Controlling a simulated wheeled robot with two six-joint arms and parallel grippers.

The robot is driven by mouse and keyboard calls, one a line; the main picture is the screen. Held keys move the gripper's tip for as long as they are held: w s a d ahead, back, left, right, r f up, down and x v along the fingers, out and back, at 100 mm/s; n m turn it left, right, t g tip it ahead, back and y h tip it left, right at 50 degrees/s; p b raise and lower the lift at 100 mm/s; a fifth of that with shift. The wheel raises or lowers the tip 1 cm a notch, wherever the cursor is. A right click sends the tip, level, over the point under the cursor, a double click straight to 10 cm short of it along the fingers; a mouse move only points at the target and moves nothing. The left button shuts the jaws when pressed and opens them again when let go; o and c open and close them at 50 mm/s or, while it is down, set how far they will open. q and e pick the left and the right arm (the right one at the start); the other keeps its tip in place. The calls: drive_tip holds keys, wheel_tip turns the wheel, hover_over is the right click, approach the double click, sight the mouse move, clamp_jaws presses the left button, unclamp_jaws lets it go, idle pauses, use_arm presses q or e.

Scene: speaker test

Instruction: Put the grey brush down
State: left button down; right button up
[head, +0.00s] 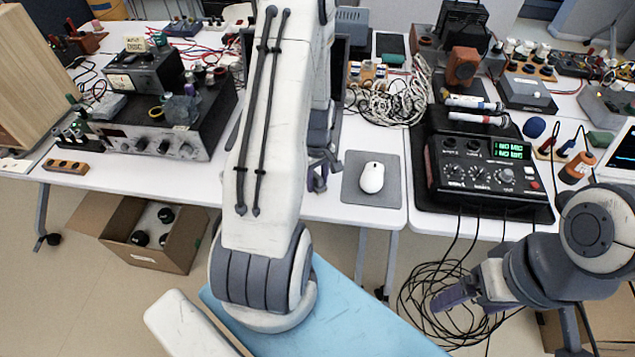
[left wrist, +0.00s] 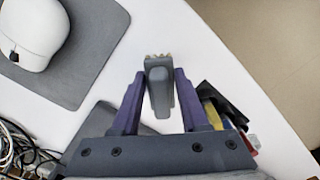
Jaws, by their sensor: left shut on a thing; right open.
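The grey brush (left wrist: 159,90) is between the purple fingers of my left gripper (left wrist: 160,82) in the left wrist view, with its pale bristle tips pointing away from the gripper. The gripper is shut on it. White table surface (left wrist: 215,60) shows behind the brush; I cannot tell whether they touch. In the head view my left gripper (head: 318,178) is near the table's front edge, left of the mouse pad; the brush cannot be made out there. My right gripper (head: 456,293) is open and empty, low in front of the table at the right.
A white mouse (head: 372,178) lies on a grey pad (head: 389,194) just right of my left gripper. A black mixer (head: 487,172) stands further right, with cables hanging down. Coiled pale cables (head: 388,102) lie behind the pad. An open cardboard box (head: 184,245) stands on the floor.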

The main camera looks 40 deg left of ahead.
use_arm(q)
drive_tip(key=shift+f, duration=0.7)
drive_tip(key=shift+f, duration=0.2)
drive_tip(key=shift+c, duration=2.1)
unclamp_jaws()
drive_tip(key=shift+r, duration=0.1)
